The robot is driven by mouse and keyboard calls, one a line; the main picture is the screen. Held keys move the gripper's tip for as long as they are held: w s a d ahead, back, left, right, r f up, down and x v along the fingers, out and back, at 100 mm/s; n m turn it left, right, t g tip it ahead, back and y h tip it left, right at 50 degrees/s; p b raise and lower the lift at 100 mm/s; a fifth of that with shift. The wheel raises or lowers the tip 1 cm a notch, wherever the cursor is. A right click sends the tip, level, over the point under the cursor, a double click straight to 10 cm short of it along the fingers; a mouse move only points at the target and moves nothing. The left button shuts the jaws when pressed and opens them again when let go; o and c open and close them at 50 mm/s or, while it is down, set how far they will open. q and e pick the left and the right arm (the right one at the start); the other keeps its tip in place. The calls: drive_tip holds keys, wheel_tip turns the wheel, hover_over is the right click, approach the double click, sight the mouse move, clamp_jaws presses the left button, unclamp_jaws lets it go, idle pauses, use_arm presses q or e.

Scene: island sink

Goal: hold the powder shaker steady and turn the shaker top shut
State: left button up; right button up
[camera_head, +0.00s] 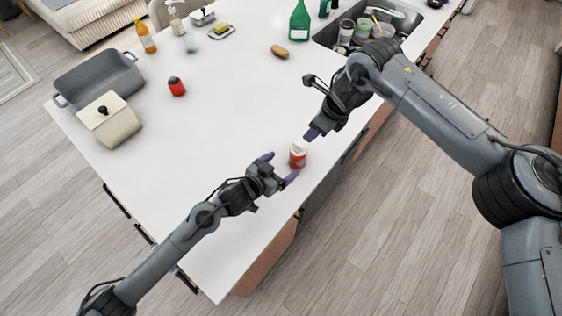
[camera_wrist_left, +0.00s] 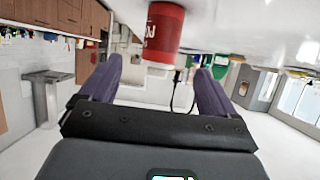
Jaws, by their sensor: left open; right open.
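The powder shaker (camera_head: 297,158) is a small red can with a pale top (camera_head: 300,148), standing near the counter's right edge. My left gripper (camera_head: 278,168) is open at its lower left, fingers spread toward it. In the left wrist view, upside down, the red shaker (camera_wrist_left: 163,34) with white lettering shows just beyond and between the purple fingers (camera_wrist_left: 159,68); I see no grip on it. My right gripper (camera_head: 313,134) is open and points down at the shaker's top from the upper right. Its fingers overlap in view, and I cannot tell whether they touch the top.
A red jar with a dark lid (camera_head: 176,87) stands on the white counter (camera_head: 190,190). A grey pan (camera_head: 85,80) and cream pot (camera_head: 110,125) are at the left. A brown sponge-like item (camera_head: 279,51), green bottle (camera_head: 299,22) and filled sink (camera_head: 330,36) are at the back.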

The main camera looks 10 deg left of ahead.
sight(301, 150)
use_arm(q)
drive_tip(key=shift+w+d, duration=0.1)
drive_tip(key=shift+w, duration=0.55)
drive_tip(key=shift+w+d, duration=0.2)
drive_tip(key=shift+w, duration=0.05)
drive_tip(key=x, duration=1)
drive_tip(key=shift+s+d, duration=0.1)
drive_tip(key=shift+d, duration=0.05)
drive_tip(key=shift+c, duration=0.3)
